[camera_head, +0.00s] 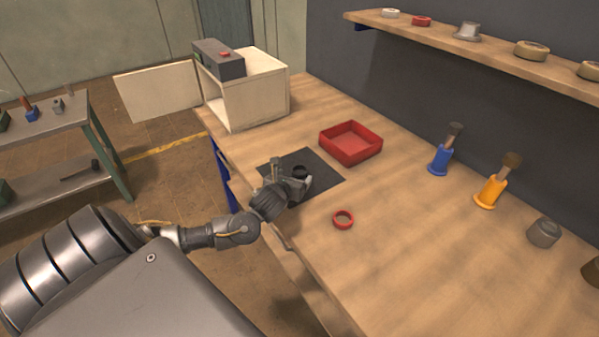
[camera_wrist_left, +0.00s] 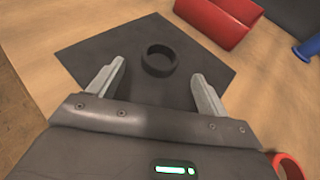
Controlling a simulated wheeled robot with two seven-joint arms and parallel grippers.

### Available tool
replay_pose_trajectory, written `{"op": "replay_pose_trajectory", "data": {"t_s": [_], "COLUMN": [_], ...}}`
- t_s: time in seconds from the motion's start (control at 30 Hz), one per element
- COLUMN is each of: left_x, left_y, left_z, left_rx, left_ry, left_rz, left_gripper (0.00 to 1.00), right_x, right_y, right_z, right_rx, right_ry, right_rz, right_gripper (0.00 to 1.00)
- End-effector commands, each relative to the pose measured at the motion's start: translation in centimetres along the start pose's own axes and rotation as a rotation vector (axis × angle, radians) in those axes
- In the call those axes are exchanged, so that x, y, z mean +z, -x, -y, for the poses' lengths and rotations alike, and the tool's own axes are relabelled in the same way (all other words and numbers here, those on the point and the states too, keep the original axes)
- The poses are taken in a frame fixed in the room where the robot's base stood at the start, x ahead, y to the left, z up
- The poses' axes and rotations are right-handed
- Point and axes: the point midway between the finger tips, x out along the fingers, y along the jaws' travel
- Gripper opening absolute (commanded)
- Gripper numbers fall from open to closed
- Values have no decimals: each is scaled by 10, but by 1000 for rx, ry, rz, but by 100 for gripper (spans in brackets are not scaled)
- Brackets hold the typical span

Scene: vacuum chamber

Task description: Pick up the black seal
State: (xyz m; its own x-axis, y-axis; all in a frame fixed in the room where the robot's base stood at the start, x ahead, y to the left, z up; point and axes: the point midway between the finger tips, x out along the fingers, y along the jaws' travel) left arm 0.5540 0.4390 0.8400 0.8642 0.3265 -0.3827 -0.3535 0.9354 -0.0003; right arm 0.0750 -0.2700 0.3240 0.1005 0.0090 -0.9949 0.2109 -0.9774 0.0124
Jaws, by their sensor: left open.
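The black seal (camera_wrist_left: 158,61) is a dark ring lying on a dark square mat (camera_wrist_left: 215,72) on the workbench. In the head view the seal (camera_head: 300,171) shows just beyond my left gripper (camera_head: 291,180). In the left wrist view my left gripper (camera_wrist_left: 158,85) is open and empty. Its two fingers point toward the seal, one on each side of the space before it, and the seal sits slightly ahead of the fingertips. My right gripper is not in view.
A red ring (camera_head: 343,219) lies on the bench right of the mat. A red tray (camera_head: 350,143) stands behind the mat. An open white box (camera_head: 262,92) stands at the far left end. Blue (camera_head: 439,158) and yellow (camera_head: 490,190) brush holders stand near the wall.

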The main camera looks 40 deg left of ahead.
Motion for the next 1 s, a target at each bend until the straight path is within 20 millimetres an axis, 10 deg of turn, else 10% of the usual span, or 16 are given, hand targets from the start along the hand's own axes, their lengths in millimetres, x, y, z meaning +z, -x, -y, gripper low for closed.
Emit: {"op": "replay_pose_trajectory", "data": {"t_s": [0.6, 1.0], "left_x": [3, 3], "left_y": [-47, -47], "left_z": [0, 0], "left_rx": [-1, 0], "left_ry": [-1, -1], "left_rz": [1, 1], "left_gripper": [76, 30], "right_x": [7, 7], "right_y": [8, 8], "right_z": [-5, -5], "right_rx": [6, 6], "right_ry": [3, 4], "right_rz": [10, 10], "right_gripper": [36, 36]}}
